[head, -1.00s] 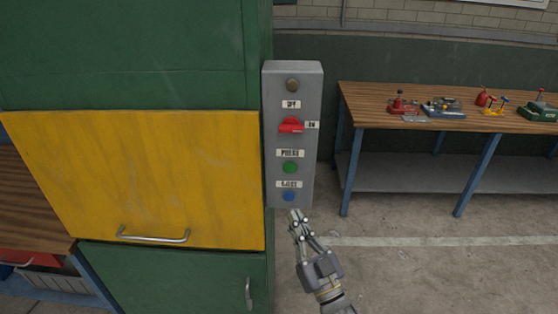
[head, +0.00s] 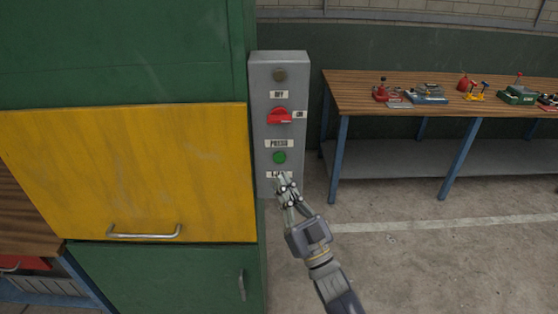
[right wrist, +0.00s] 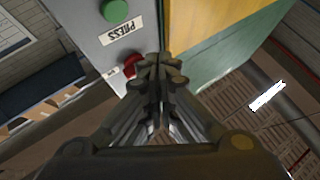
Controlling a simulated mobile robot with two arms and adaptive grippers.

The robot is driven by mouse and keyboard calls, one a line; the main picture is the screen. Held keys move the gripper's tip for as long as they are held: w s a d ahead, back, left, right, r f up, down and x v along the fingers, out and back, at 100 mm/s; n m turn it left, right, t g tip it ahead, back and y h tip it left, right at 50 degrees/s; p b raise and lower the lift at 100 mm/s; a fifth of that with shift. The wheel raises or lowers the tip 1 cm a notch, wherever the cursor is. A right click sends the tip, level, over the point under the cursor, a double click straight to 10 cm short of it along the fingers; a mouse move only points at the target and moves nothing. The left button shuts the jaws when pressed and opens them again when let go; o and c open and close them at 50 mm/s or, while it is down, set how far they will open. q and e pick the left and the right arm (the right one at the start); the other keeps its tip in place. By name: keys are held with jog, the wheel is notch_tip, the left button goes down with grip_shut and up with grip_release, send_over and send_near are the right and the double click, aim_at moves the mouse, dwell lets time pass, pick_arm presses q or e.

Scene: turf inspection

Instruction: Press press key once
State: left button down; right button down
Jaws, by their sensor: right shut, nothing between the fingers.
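A grey control box (head: 258,130) stands on the side of the green cabinet. It carries a green button (head: 279,157) under a label reading PRESS (head: 279,143). In the right wrist view the green button (right wrist: 115,11) and the PRESS label (right wrist: 121,32) appear upside down. My right gripper (head: 282,181) is shut and empty, its tips just below the green button in the head view. It hides the blue button and part of the lowest label. The right wrist view shows its closed fingers (right wrist: 160,62) beside the red switch (right wrist: 132,66). My left gripper is not in view.
The box also has a red rotary switch (head: 280,116) and a dull round lamp or button (head: 279,75) above. A yellow door (head: 130,170) is left of the box. A workbench (head: 360,92) with small devices stands behind right. Floor between is clear.

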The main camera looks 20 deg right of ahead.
aim_at(279, 157)
jog(key=shift+w+d+b, duration=0.3)
jog(key=shift+w+b, duration=0.05)
jog(key=shift+w, duration=0.7)
jog(key=shift+w+d+b, duration=0.35)
jog(key=shift+w, duration=0.7)
jog(key=shift+w+d+b, duration=0.3)
jog(key=shift+w+b, duration=0.05)
jog(key=shift+w, duration=0.7)
jog(key=shift+w, duration=0.1)
jog(key=shift+w+d, duration=0.1)
jog(key=shift+w, duration=0.2)
